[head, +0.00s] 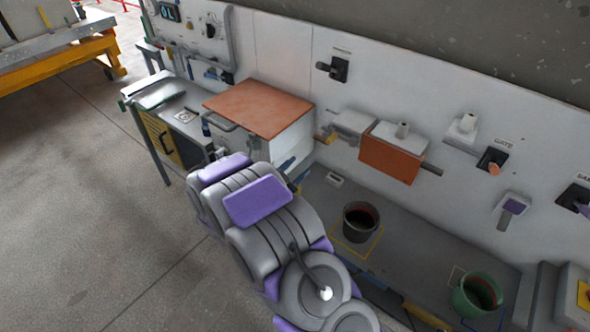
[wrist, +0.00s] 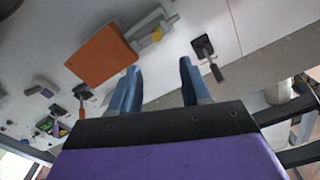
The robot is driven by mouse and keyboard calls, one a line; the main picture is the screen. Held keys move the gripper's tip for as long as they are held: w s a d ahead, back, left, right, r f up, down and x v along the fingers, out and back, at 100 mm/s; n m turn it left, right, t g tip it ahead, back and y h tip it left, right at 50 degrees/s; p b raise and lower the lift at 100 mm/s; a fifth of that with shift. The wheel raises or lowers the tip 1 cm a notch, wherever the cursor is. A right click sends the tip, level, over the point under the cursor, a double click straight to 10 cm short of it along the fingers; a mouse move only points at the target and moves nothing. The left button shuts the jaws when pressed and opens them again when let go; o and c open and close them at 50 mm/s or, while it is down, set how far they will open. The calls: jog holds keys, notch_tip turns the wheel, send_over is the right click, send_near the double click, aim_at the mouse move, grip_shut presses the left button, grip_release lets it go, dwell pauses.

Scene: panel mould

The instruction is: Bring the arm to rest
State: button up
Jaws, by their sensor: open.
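My gripper (wrist: 158,66) shows in the wrist view with its two blue fingers apart and nothing between them. Past the fingers is the pale wall panel (wrist: 260,25), with clear space between. In the head view my grey and purple arm (head: 258,203) is folded over the bench front. The gripper is mostly hidden behind the arm there; only small blue parts show beside it.
An orange-fronted box (head: 390,160) and a black switch (head: 339,69) are on the wall. A dark bucket (head: 361,221) and a green bucket (head: 477,294) stand on the bench. An orange-topped cabinet (head: 260,107) is behind my arm. Open floor (head: 90,210) lies left.

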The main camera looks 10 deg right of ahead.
dwell(0.4)
jog(key=w+a+r+n+y, duration=0.3)
jog(key=w+a+y, duration=0.1)
jog(key=a+y, duration=0.4)
jog(key=s+a+r+n+g+y, duration=0.2)
jog(key=s+a+r+n+y, duration=0.4)
jog(key=s+y, duration=0.25)
jog(key=s+d+r+n+g, duration=0.1)
jog(key=s+d+n+g, duration=0.1)
jog(key=s, duration=1.1)
jog(key=s+d+r+n+g+h, duration=0.1)
jog(key=s+d+g, duration=0.4)
jog(key=s, duration=0.8)
jog(key=s+d+r+n+g+h, duration=0.1)
jog(key=s+d, duration=0.4)
jog(key=s, duration=0.8)
jog(key=n+g, duration=0.1)
jog(key=g, duration=0.1)
jog(key=shift+d+n+g, duration=0.15)
jog(key=shift+n+g, duration=0.25)
